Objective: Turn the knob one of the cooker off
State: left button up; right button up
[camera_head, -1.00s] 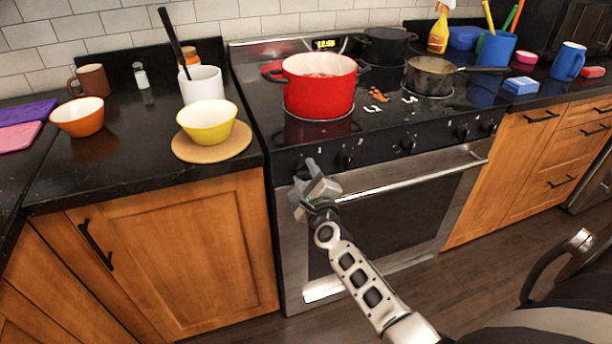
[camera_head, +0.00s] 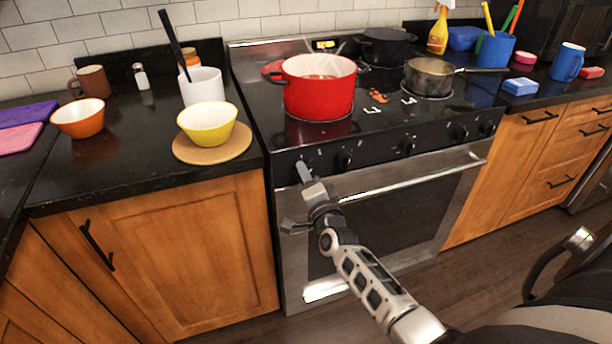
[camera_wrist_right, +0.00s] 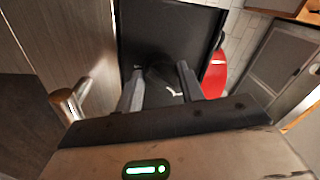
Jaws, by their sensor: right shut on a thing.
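The cooker (camera_head: 390,205) has a dark front panel with a row of black knobs above the oven handle. My right gripper (camera_head: 304,172) is at the left end of this panel. It is shut on knob one, which it mostly hides in the head view. In the right wrist view, the two grey fingers of my right gripper (camera_wrist_right: 161,88) stand either side of the dark knob one (camera_wrist_right: 160,74). The knob's exact angle is hard to read. The second knob (camera_head: 344,160) is free just to the right. My left gripper is not in view.
A red pot (camera_head: 318,92) and a steel saucepan (camera_head: 430,76) stand on the hob. The oven handle (camera_head: 410,178) runs just below the knobs, close to my right gripper. A yellow bowl (camera_head: 207,123) sits on the counter to the left.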

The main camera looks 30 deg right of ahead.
jog(key=shift+d+f+n+y+p, duration=0.1)
jog(key=shift+n+y+p, duration=0.25)
jog(key=shift+n, duration=1.55)
jog(key=shift+d+n+y+p, duration=0.15)
jog(key=shift+n+p, duration=0.3)
jog(key=shift+n, duration=1.45)
jog(key=shift+a, duration=0.1)
jog(key=o, duration=1)
jog(key=v, duration=1.6)
jog(key=shift+a+f, duration=0.1)
